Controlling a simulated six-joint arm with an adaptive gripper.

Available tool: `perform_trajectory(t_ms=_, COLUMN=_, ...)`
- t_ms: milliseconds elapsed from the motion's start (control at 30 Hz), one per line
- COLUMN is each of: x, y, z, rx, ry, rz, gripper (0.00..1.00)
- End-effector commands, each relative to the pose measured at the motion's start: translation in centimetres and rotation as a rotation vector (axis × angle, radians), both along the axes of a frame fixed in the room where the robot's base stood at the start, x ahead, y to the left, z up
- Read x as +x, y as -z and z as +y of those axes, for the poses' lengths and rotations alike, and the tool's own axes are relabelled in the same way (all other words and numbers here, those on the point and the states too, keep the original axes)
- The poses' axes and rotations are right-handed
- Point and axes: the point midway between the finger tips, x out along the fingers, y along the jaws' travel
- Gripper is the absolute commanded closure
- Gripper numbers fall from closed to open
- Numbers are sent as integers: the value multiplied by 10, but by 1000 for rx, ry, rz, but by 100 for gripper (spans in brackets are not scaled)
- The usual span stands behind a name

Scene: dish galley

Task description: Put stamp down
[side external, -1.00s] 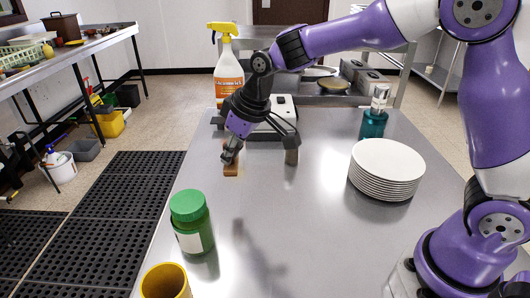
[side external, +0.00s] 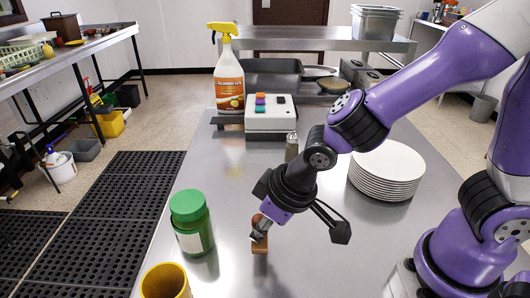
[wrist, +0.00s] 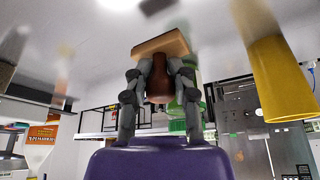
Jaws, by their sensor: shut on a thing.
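The stamp (side external: 260,245) has a brown handle and a flat tan block. In the wrist view both fingers of my gripper (wrist: 158,78) close around the brown handle, and the tan block of the stamp (wrist: 160,45) lies beyond the fingertips, facing the table. Whether the block touches the table I cannot tell. In the side view the fingers partly hide the stamp.
A green-lidded jar (side external: 192,225) and a yellow cup (side external: 165,282) stand at the front left. A plate stack (side external: 387,170) is at right. A small shaker (side external: 291,148), a white button box (side external: 270,118) and a spray bottle (side external: 228,80) stand farther back. The left-middle table is clear.

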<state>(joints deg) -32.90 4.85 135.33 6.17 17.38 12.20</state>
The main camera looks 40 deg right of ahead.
Motion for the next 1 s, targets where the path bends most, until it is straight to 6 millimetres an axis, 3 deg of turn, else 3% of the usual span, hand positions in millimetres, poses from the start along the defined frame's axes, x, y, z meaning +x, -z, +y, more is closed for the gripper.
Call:
perform_trajectory(t_ms=200, x=-1, y=30, z=-1, rx=-2, ry=0, rz=4, gripper=100)
perform_trajectory(t_ms=567, x=0, y=34, z=0, rx=-1, ry=0, rz=2, gripper=100)
perform_trajectory(t_ms=600, x=0, y=34, z=0, rx=-1, ry=0, rz=2, gripper=68)
perform_trajectory(t_ms=667, x=0, y=34, z=0, rx=-1, ry=0, rz=2, gripper=40)
perform_trajectory(t_ms=1000, x=0, y=33, z=0, rx=0, ry=0, rz=1, gripper=40)
